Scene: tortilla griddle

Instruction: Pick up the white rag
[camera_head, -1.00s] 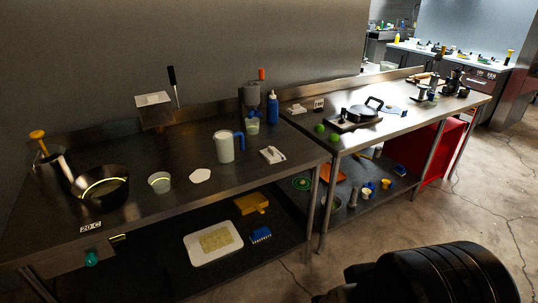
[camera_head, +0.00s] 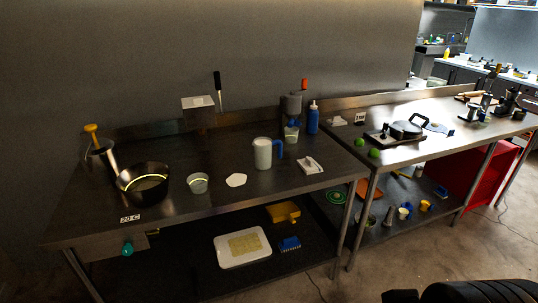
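A folded white rag (camera_head: 310,165) lies flat on the left steel table (camera_head: 225,205), near its right front edge. It is right of the white jug with a blue handle (camera_head: 263,154) and apart from it. A second small white cloth-like item (camera_head: 337,121) lies near the back of the right steel table (camera_head: 400,154); I cannot tell exactly what it is.
A blue bottle (camera_head: 312,119) is behind the rag. Green balls (camera_head: 373,153) and a black press (camera_head: 403,130) are to the right.

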